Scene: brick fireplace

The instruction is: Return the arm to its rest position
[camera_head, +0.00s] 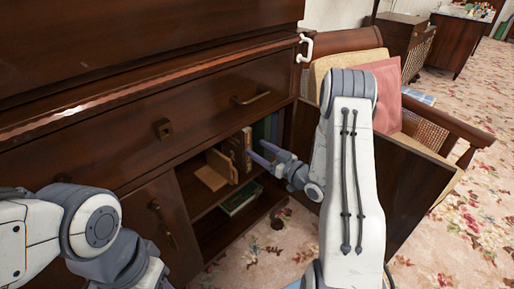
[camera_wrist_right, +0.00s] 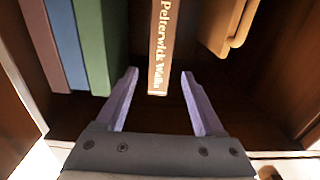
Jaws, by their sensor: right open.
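My right arm (camera_head: 352,180) reaches forward to the open cabinet in the head view. My right gripper (camera_head: 257,152) is at the cabinet's opening, in front of the upper shelf. In the right wrist view the gripper (camera_wrist_right: 158,75) is open, with two purple fingers apart. A brown book with gold lettering (camera_wrist_right: 159,45) stands in line with the gap between the fingertips, with clear space on both sides. My left arm (camera_head: 85,225) is folded at the lower left of the head view; its gripper does not show.
The dark cabinet (camera_head: 90,140) has its door (camera_head: 410,190) open at the right, beside my right arm. Green and blue books (camera_wrist_right: 90,45) and a tan wooden piece (camera_head: 212,170) share the shelf. A green book (camera_head: 240,198) lies below. A chair with a pink cushion (camera_head: 388,95) stands behind.

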